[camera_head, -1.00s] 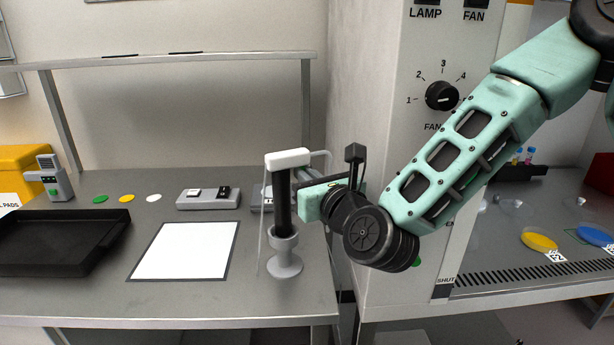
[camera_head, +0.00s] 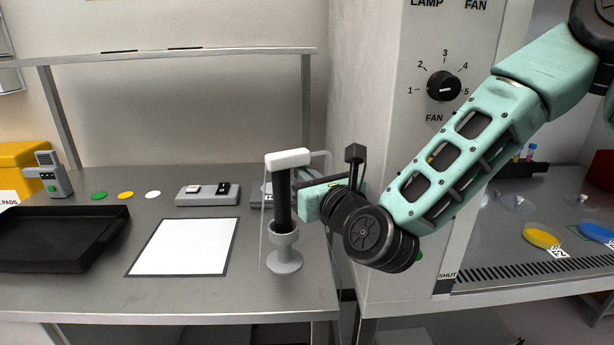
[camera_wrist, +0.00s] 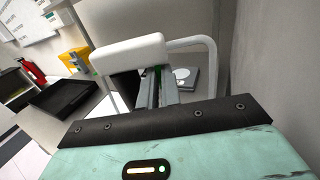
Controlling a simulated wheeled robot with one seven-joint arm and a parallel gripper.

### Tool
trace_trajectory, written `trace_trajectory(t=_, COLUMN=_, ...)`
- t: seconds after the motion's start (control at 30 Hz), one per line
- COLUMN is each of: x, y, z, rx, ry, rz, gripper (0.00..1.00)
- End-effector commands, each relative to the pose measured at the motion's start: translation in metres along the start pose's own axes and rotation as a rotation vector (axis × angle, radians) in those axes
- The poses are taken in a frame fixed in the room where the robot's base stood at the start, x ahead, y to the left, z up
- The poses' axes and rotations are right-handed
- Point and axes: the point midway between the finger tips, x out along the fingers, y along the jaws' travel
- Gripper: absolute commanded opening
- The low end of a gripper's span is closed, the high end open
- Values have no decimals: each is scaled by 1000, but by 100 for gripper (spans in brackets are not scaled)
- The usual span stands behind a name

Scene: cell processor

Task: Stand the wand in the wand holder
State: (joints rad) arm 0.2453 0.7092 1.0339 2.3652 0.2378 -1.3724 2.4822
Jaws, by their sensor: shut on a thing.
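The wand has a white crosswise head (camera_head: 288,158) and a black upright shaft (camera_head: 283,205). Its lower end is inside the cup of the grey wand holder (camera_head: 284,266), which stands near the table's front right; how deep it sits is hidden. A thin pale tube runs from the head and hangs beside the shaft. My gripper (camera_head: 297,189) is shut on the wand's shaft from the right, below the head. In the wrist view the wand's white head (camera_wrist: 130,54) is just beyond my gripper (camera_wrist: 157,92); the holder is hidden there.
A white mat (camera_head: 185,248), a black tray (camera_head: 60,240) and a grey two-switch box (camera_head: 207,195) lie to the left. The table around the holder's left side is bare.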

Motion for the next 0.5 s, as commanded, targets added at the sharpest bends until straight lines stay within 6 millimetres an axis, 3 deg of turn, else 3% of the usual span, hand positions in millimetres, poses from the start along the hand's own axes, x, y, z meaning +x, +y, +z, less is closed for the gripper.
trace_trajectory(t=0.17, x=0, y=0, z=-1, rx=0, ry=-1, rz=0, gripper=0)
trace_trajectory(t=0.2, x=0, y=0, z=-1, rx=0, ry=-1, rz=0, gripper=17)
trace_trajectory(t=0.27, x=0, y=0, z=-1, rx=0, ry=-1, rz=0, gripper=31)
trace_trajectory(t=0.5, x=0, y=0, z=0, rx=0, ry=0, rz=1, gripper=31)
